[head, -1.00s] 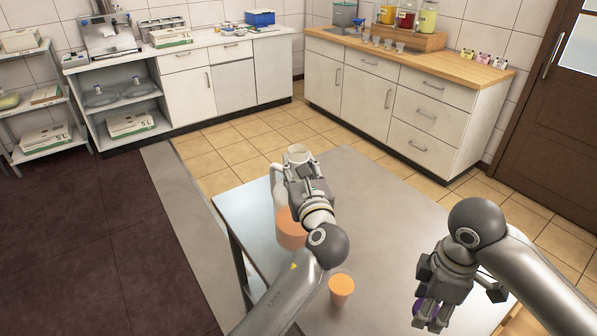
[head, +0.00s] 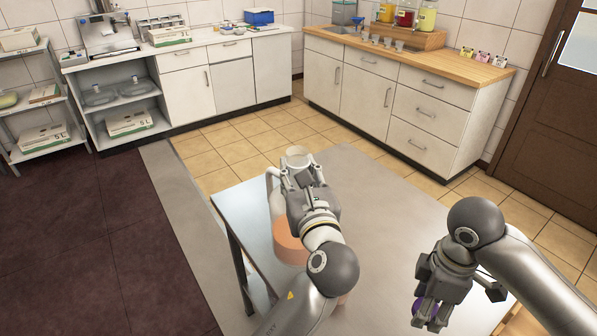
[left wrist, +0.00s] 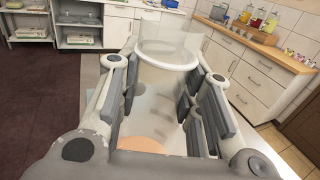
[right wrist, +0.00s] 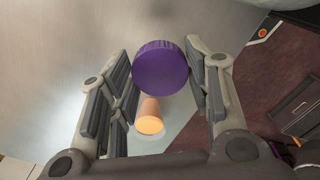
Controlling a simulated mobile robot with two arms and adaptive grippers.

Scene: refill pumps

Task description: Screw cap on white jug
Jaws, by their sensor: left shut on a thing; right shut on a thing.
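The white jug (head: 277,200) stands on the table with its open mouth up and orange contents in its lower part. It also shows in the left wrist view (left wrist: 152,105), between the fingers. My left gripper (head: 297,175) is shut on the jug near its neck and hides part of it. The purple cap (right wrist: 160,67) is round and ridged. My right gripper (right wrist: 165,75) is shut on the cap, apart from the jug at the right side of the table. In the head view the cap (head: 418,306) is mostly hidden under that gripper.
An orange cup (right wrist: 150,118) stands on the table; my left arm hides nearly all of it in the head view. The table (head: 385,210) is bare between my two grippers. Counters with drawers (head: 400,100) stand at the back, beyond the tiled floor.

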